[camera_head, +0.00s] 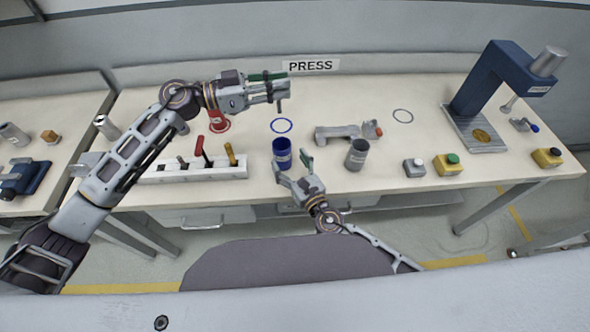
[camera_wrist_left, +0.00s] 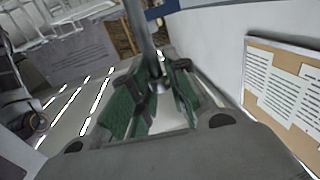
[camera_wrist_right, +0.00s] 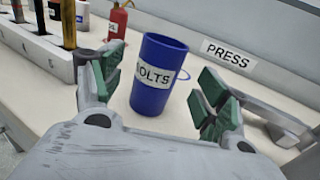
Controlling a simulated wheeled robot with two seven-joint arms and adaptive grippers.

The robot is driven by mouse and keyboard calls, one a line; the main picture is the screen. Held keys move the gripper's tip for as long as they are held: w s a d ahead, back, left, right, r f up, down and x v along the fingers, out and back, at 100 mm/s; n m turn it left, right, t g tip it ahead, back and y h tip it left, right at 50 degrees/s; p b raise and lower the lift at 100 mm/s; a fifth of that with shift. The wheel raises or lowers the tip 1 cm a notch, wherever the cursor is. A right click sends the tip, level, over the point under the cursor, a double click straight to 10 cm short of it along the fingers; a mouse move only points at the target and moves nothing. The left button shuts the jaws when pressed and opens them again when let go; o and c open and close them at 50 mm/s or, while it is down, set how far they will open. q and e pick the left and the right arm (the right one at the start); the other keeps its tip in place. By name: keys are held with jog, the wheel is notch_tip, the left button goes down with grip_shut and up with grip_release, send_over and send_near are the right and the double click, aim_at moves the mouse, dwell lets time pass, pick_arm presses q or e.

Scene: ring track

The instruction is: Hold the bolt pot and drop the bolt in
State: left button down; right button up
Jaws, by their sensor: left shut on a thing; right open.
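The bolt pot (camera_head: 283,153) is a blue cup standing upright near the table's front edge. Its label, which reads BOLTS, shows in the right wrist view (camera_wrist_right: 152,85). My right gripper (camera_head: 293,166) is open at the front of the pot, its green-padded fingers to either side with gaps between them and the wall. My left gripper (camera_head: 277,86) is shut on the bolt (camera_head: 281,104), a grey metal rod that also shows between its green pads in the left wrist view (camera_wrist_left: 143,38). The bolt hangs downward, above and beyond the pot. The pot's inside is not clear.
A blue ring (camera_head: 281,125) is marked behind the pot. A white tool rack (camera_head: 205,170) stands left, a grey cup (camera_head: 356,155) and grey handled device (camera_head: 338,132) right. Button boxes (camera_head: 447,164) and the blue press (camera_head: 500,75) are farther right.

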aim_at(286, 156)
jog(key=shift+x, duration=2.9)
jog(key=c, duration=1.1)
